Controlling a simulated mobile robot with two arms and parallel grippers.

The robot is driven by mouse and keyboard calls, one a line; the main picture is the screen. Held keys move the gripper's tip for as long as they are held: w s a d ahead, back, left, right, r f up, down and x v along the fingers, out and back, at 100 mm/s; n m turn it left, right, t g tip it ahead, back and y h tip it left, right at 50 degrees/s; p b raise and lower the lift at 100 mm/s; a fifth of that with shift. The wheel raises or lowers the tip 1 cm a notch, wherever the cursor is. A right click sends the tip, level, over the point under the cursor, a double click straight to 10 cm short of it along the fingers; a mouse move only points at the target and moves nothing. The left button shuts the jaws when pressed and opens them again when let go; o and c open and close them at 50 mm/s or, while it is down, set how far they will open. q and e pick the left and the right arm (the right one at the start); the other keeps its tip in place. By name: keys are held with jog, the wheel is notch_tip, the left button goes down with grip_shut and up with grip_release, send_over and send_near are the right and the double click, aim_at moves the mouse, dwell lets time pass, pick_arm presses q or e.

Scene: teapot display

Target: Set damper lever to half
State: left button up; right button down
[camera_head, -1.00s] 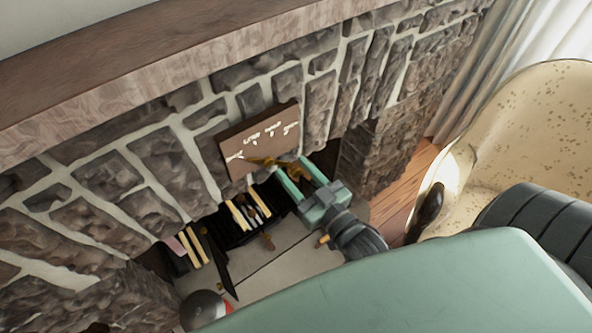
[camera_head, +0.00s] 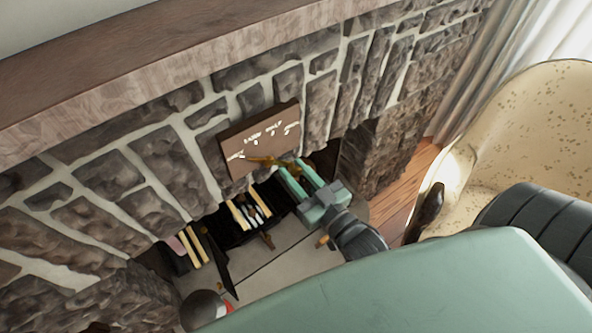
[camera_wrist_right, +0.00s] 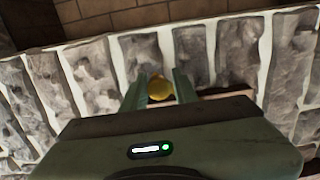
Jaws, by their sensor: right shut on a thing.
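The damper lever (camera_head: 262,160) is a brass piece in front of a brown plate (camera_head: 238,147) with white markings on the stone fireplace front. Its thin pointer end lies over the plate's lower left part, near the leftmost marking. My right gripper (camera_head: 291,168) is shut on the lever's right end. In the right wrist view, a round brass knob (camera_wrist_right: 159,88) of the lever shows between the two green fingers. The marking text is too small to read. My left gripper is not in view.
Below the plate is the dark firebox with several pale and dark slats (camera_head: 240,214). A wooden mantel (camera_head: 150,60) runs above. A speckled cream armchair (camera_head: 520,120) stands at the right. A dark rounded object (camera_head: 203,308) is at the bottom left.

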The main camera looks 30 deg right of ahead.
jog(key=shift+w+d+r, duration=0.1)
jog(key=shift+d+r, duration=0.05)
jog(key=shift+r, duration=0.2)
dwell(0.6)
jog(key=shift+f+m+p, duration=0.2)
jog(key=shift+m+p, duration=0.1)
jog(key=shift+m, duration=0.2)
jog(key=shift+a+f+m+p, duration=0.3)
jog(key=shift+a+m+p, duration=0.35)
jog(key=shift+m, duration=0.35)
jog(key=a+m, duration=0.1)
jog(key=m, duration=0.1)
jog(key=a+m+p, duration=0.1)
jog(key=m, duration=0.1)
jog(key=a+f+m+p, duration=0.1)
jog(key=a+m, duration=0.1)
jog(key=shift+s, duration=0.35)
jog(key=shift+s+a+m+p, duration=0.1)
jog(key=shift+a+m+p, duration=0.6)
jog(key=shift+m, duration=0.8)
jog(key=shift+a, duration=0.2)
